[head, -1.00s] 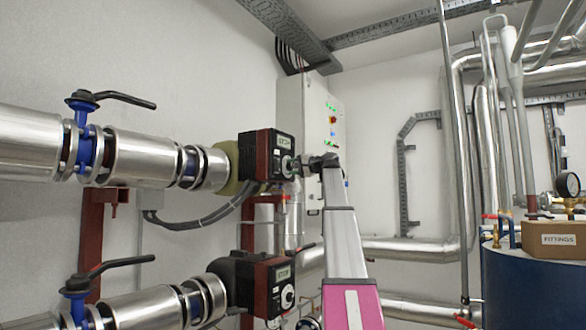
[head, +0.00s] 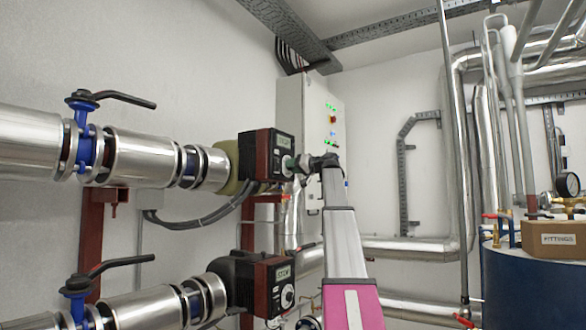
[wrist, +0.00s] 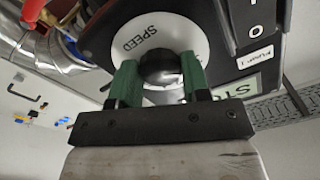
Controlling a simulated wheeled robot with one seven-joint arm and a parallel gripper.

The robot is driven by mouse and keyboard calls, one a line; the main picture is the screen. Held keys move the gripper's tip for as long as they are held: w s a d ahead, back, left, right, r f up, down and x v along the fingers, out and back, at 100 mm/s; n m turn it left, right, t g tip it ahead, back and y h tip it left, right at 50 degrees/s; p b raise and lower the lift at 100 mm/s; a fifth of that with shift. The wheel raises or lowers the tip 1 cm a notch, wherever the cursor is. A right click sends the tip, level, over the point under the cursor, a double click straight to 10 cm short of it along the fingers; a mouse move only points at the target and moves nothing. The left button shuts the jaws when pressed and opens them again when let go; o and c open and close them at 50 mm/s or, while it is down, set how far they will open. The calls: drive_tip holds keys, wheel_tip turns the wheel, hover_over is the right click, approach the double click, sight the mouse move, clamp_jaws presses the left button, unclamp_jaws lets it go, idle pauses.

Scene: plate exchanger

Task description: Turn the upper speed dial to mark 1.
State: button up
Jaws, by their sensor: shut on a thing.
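The upper speed dial (wrist: 138,36) fills the upper middle of the wrist view: a white round face marked SPEED with a black knob (wrist: 160,68) at its centre. My gripper (wrist: 160,80) has its green fingers shut on the knob, one on each side. The numbered marks cannot be read, and fingers and knob cover part of the face. In the head view, my gripper (head: 291,164) meets the front of the upper black and red pump unit (head: 266,156) and hides most of its dial.
A lower pump unit (head: 268,284) with its own dial (head: 287,296) sits below. A grey control cabinet (head: 312,125) stands close behind my gripper. Steel pipes (head: 140,160) run left, with blue valves. A fittings box (head: 555,239) rests on a blue tank at the right.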

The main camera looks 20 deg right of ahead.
drive_tip(key=shift+f+n, duration=0.1)
drive_tip(key=shift+n, duration=0.4)
drive_tip(key=o, duration=0.9)
drive_tip(key=shift+o, duration=0.2)
drive_tip(key=v, duration=1.1)
